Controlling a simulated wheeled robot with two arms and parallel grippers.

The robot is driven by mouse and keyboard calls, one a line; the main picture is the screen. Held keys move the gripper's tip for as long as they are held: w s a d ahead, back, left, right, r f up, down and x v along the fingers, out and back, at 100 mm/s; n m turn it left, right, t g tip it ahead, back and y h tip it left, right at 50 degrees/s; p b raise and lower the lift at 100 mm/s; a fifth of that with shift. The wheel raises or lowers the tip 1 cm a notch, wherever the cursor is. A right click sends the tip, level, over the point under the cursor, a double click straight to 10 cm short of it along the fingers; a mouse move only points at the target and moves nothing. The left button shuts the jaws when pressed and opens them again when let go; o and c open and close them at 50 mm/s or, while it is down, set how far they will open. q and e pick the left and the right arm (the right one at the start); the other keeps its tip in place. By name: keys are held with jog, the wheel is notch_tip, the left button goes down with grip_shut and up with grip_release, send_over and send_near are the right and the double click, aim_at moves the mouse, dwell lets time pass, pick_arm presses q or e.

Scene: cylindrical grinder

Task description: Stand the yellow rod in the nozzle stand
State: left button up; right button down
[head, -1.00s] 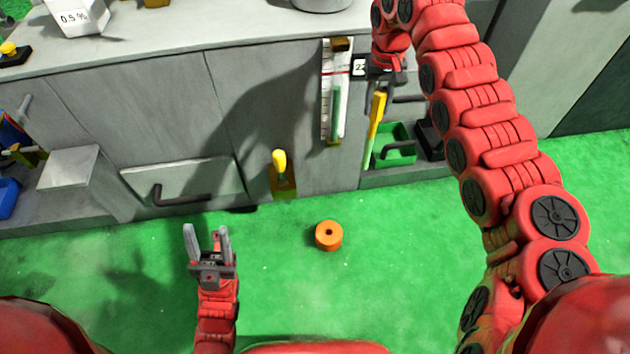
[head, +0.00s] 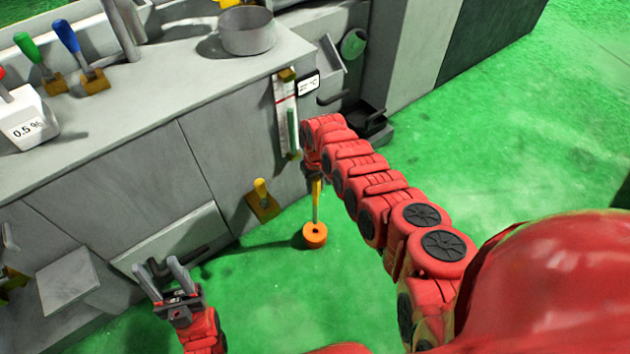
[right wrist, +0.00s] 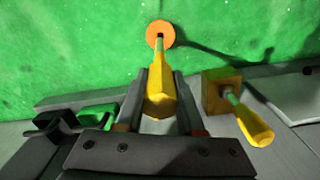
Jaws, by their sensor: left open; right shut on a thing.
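The yellow rod (head: 316,200) hangs roughly upright from my right gripper (head: 314,178), which is shut on its upper part. In the right wrist view the rod (right wrist: 160,95) runs between the fingers (right wrist: 160,82) toward the orange nozzle stand (right wrist: 160,34). The stand (head: 315,236) is a short orange cylinder on the green floor. The rod's lower end lines up with the stand's top centre; I cannot tell whether it is inside the hole or just above it. My left gripper (head: 166,282) is open and empty at the lower left, away from both.
A yellow-handled tool (head: 262,190) in a brown block sits by the grey cabinet (head: 150,160), left of the stand; it also shows in the right wrist view (right wrist: 248,118). A pot (head: 247,33) stands on the counter. The green floor right of my right arm is clear.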

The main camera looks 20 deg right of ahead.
aim_at(315, 203)
dwell(0.3)
jog(key=shift+a, duration=0.1)
notch_tip(315, 203, down, 4)
jog(key=b, duration=0.3)
jog(key=shift+f+b, duration=0.95)
jog(key=shift+b, duration=0.2)
jog(key=shift+r, duration=0.1)
dwell(0.5)
jog(key=shift+f+b, duration=1.95)
jog(key=shift+f, duration=0.25)
